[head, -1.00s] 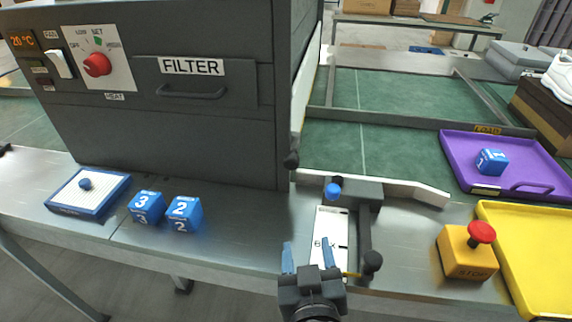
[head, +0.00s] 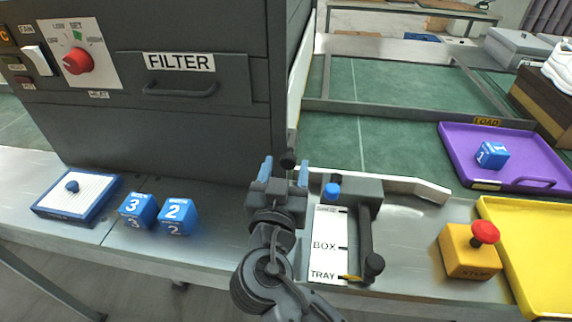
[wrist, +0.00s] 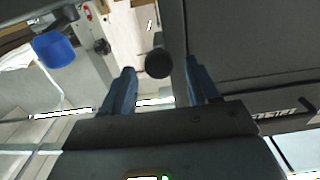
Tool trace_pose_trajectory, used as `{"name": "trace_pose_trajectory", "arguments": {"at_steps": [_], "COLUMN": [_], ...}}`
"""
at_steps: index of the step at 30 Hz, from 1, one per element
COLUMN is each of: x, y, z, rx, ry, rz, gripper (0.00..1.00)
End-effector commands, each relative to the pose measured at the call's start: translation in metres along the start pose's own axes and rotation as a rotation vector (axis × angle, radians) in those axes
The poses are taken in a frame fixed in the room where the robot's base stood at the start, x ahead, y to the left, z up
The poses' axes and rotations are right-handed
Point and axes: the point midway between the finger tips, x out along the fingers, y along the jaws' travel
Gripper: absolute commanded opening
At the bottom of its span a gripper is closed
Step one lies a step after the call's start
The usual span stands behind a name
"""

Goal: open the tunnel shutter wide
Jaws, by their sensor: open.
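The dark grey tunnel (head: 170,120) fills the left of the head view. The shutter appears to be the thin panel (head: 300,80) at its right end, seen nearly edge-on, so how far it stands open is unclear. A black knob (head: 289,158) stands near that panel's lower edge. My gripper (head: 286,172) is open, its blue fingers pointing at the knob. In the wrist view the round black knob (wrist: 158,63) lies between the tips of my open gripper (wrist: 159,75), with gaps visible on both sides. Whether the fingers reach past the knob is hard to tell.
A scale plate (head: 325,245) with a black-knobbed lever (head: 367,235) and a blue knob (head: 332,190) stands right of my arm. A stop button box (head: 470,250), yellow tray (head: 530,235) and purple tray (head: 460,150) lie farther right. Blue cubes (head: 138,210) sit left.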

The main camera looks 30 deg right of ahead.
Motion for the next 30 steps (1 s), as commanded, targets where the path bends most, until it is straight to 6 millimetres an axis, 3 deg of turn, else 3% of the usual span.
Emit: {"name": "trace_pose_trajectory", "arguments": {"at_steps": [11,30], "x": [0.0078,0.0074], "y": [0.0003,0.0002], "z": [0.0005,0.0005], "rx": [0.0,0.0], "ry": [-0.001,-0.001], "rz": [0.0,0.0], "gripper": [0.6,0.0]}}
